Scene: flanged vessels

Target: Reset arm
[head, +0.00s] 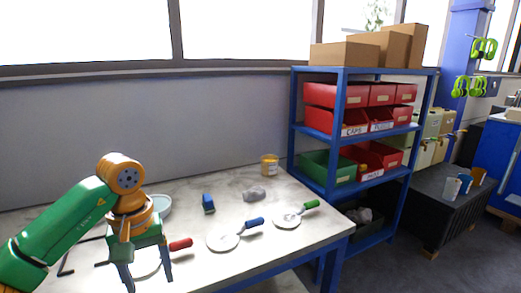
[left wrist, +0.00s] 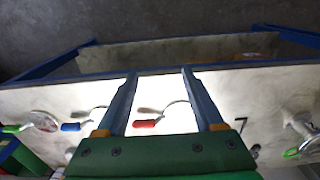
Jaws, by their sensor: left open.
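My left arm comes in from the left in the head view, with its green and orange links over the table. My left gripper (head: 148,278) points down above the near left part of the table (head: 310,238). Its two fingers are apart with nothing between them. In the left wrist view the gripper (left wrist: 158,74) also shows spread fingers. A tool with a red handle (head: 181,244) lies just beside and behind the fingers, partly hidden. The red handle also shows between the fingers in the left wrist view (left wrist: 145,124). My right gripper is in neither view.
Round flat tools with a blue handle (head: 252,223) and a green handle (head: 311,204) lie on the table. A blue block (head: 208,204), a grey lump (head: 255,194) and a yellow can (head: 269,164) stand behind. A blue shelf (head: 329,184) with bins is at the right.

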